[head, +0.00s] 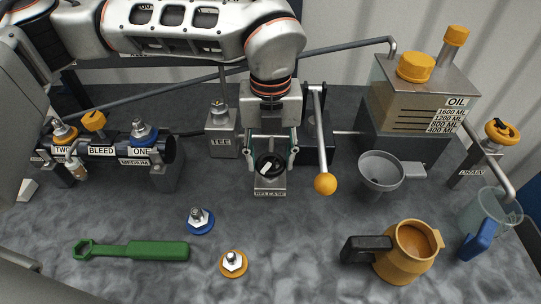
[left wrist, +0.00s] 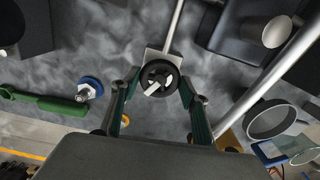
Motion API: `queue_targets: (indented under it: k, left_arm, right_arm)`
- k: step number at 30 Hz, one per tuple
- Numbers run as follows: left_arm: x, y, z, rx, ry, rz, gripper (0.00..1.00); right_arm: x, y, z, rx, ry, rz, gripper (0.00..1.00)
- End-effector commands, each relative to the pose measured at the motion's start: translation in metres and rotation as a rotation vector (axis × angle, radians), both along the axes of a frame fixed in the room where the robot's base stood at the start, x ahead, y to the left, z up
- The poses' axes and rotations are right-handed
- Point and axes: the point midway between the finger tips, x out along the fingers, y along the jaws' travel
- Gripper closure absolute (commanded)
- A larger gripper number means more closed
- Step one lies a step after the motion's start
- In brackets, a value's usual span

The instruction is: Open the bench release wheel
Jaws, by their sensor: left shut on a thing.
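The release wheel (head: 268,166) is a small black handwheel on a grey block labelled RELEASE (head: 270,193), in the middle of the bench. In the left wrist view the wheel (left wrist: 158,78) shows its dark rim and pale spokes between my fingers. My left gripper (head: 270,154) comes from above with one green-padded finger on each side of the wheel and is shut on it. It also shows in the left wrist view (left wrist: 159,83). My right gripper is not in view.
A lever with an orange ball (head: 325,183) stands close right of the wheel, beside a grey funnel (head: 380,172). The TEE post (head: 223,140) is close on the left. An orange jug (head: 408,252), green wrench (head: 130,250), blue coupler (head: 200,221) and orange coupler (head: 233,264) lie in front.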

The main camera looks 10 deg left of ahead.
Motion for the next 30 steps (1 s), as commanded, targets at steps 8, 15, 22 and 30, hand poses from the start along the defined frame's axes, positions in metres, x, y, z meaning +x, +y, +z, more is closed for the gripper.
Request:
queue_targets:
  k: [8,15,22,30]
  left_arm:
    - [-0.0009,0.0001,-0.0013,0.001,0.003,0.245,0.77]
    - [-0.0012,0.0002,-0.0014,0.002,0.004,0.408,0.77]
    - [-0.0009,0.0001,-0.0012,0.001,0.003,0.499,0.77]
    - [-0.0008,0.0003,-0.0012,0.002,0.003,0.537,0.77]
  right_arm:
    - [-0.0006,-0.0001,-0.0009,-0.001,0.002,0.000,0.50]
    - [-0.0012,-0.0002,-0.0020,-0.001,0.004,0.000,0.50]
    - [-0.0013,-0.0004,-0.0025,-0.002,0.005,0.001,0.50]
    - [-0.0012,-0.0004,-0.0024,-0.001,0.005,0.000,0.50]
